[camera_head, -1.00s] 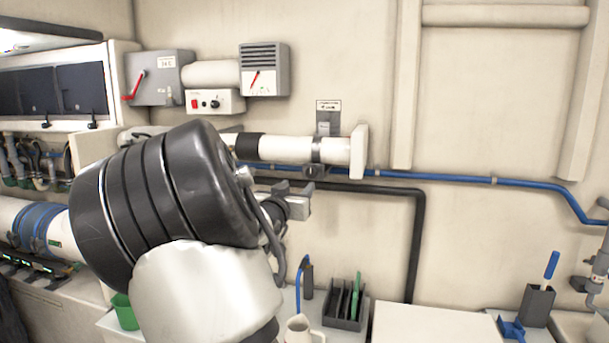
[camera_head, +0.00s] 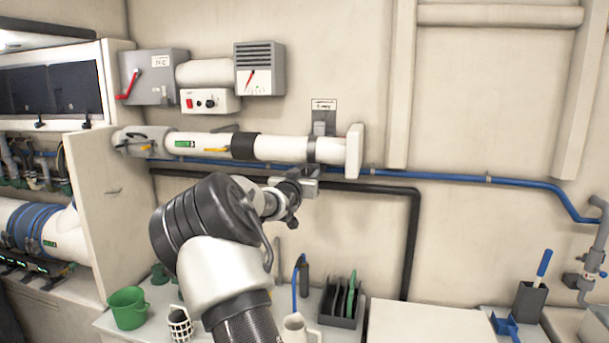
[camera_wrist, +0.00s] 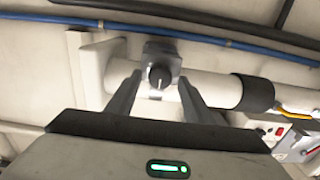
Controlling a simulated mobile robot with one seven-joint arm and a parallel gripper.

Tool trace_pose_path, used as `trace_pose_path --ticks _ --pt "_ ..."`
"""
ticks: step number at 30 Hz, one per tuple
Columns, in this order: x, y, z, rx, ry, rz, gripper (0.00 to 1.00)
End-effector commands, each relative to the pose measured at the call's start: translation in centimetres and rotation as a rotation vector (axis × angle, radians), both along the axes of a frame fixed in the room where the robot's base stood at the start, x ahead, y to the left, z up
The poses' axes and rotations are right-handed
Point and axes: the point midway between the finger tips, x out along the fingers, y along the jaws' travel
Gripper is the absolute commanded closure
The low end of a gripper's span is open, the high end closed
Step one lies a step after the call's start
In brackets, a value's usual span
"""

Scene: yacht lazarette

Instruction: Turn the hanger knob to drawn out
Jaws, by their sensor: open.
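The hanger knob (camera_wrist: 160,77) is a dark round knob with a pale pointer line, on a grey hanger block (camera_wrist: 161,58) on the white pipe (camera_wrist: 212,88). In the wrist view the pointer aims down in the picture. My gripper (camera_wrist: 159,82) is open, one finger on each side of the knob in the picture; I cannot tell whether they touch it. In the head view my gripper (camera_head: 300,184) is just below the pipe's hanger strap (camera_head: 312,150), under a small label (camera_head: 323,105). The knob is not clear there.
A blue hose (camera_head: 430,176) and a black pipe (camera_head: 380,188) run along the wall close to my gripper. A white flange (camera_head: 354,151) ends the pipe at the right. Below is a counter with a green bucket (camera_head: 128,308), a jug (camera_head: 297,329) and a dark rack (camera_head: 343,305).

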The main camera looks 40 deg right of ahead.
Motion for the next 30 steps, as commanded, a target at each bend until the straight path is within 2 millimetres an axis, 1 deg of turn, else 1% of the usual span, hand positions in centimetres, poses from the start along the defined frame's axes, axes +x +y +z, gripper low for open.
trace_pose_path --ticks 3,10,11,20,26,30 --pt "-0.02 0.02 0.0 0.0 0.0 0.0 0.53" --pt "-0.02 0.04 0.01 0.0 0.0 0.0 0.92" --pt "-0.02 0.04 0.01 0.0 0.0 0.0 0.93" --pt "-0.09 -0.02 -0.07 0.025 -0.031 -0.001 0.93" --pt "-0.12 -0.04 -0.28 0.096 -0.114 0.0 0.93" --pt "-0.17 -0.11 -0.36 0.171 -0.201 -0.001 0.93"
